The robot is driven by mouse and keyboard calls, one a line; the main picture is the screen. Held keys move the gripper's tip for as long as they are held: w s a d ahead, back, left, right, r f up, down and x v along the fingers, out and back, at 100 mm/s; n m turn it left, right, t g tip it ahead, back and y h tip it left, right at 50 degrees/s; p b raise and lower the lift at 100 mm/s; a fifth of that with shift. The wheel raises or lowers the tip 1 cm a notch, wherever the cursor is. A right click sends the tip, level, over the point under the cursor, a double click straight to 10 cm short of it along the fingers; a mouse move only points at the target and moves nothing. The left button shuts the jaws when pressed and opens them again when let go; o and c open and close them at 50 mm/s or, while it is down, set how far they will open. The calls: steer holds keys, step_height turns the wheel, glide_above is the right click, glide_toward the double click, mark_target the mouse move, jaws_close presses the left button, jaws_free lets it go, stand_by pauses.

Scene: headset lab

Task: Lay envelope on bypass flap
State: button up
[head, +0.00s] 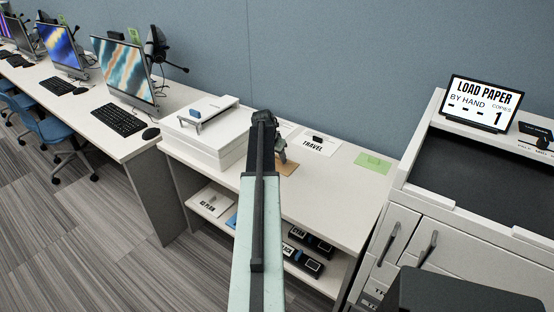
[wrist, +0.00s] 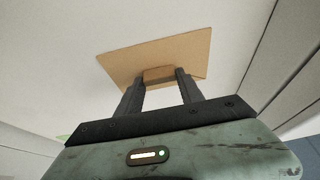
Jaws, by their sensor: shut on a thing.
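The tan envelope (wrist: 175,52) shows flat in the wrist view, with a small raised brown block (wrist: 158,74) on its near side. My gripper (wrist: 159,78) is shut on that block, one dark finger at each side. In the head view the envelope (head: 288,168) is partly hidden behind my arm, over the white counter; whether it touches the counter I cannot tell. My gripper (head: 281,153) is there too. The copier (head: 420,190) stands at the right, its screen (head: 481,104) reading "LOAD PAPER BY HAND". I cannot make out which part is the bypass flap.
A white boxy machine (head: 205,130) sits on the counter's left end. A card marked TRAVEL (head: 314,147) and a green sheet (head: 373,163) lie at the back. Dark items (head: 303,262) sit on the lower shelf. The counter's front right is clear.

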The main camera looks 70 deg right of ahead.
steer(key=shift+f, duration=0.15)
steer(key=o, duration=1.4)
steer(key=shift+o, duration=0.2)
steer(key=shift+r+p, duration=0.3)
steer(key=shift+r, duration=0.15)
steer(key=p+v, duration=1)
steer(key=v, duration=0.1)
steer(key=shift+a, duration=0.25)
steer(key=shift+r, duration=0.15)
